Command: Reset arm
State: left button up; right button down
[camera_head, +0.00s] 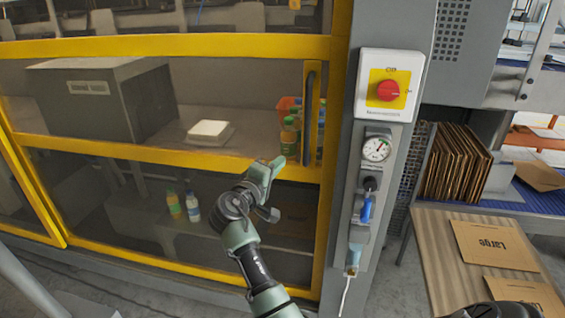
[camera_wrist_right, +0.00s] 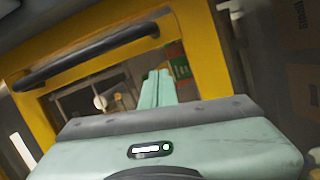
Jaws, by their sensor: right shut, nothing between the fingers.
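My right arm (camera_head: 262,275) reaches up from the bottom middle of the head view. My right gripper (camera_head: 273,166) is shut and empty in front of the yellow-framed machine door, just left of the lower end of its dark handle (camera_head: 309,120). In the right wrist view the gripper's pale green fingers (camera_wrist_right: 155,88) are together, with the dark handle bar (camera_wrist_right: 85,57) and yellow frame (camera_wrist_right: 200,50) beyond them. I cannot tell whether the fingers touch the frame. My left gripper is not in view.
A grey post right of the door carries a red emergency knob (camera_head: 388,91), a pressure gauge (camera_head: 376,149) and a blue valve part (camera_head: 366,208). Bottles (camera_head: 289,137) stand behind the door. At right, a table (camera_head: 436,250) holds flat cardboard (camera_head: 492,245), near upright cartons (camera_head: 455,165).

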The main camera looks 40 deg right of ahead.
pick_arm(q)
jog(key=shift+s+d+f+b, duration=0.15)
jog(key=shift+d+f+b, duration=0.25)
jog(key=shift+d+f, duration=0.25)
pick_arm(e)
jog(key=shift+w+v, duration=0.15)
jog(key=shift+v, duration=1.2)
jog(key=shift+w+v, duration=0.1)
jog(key=shift+v, duration=1.25)
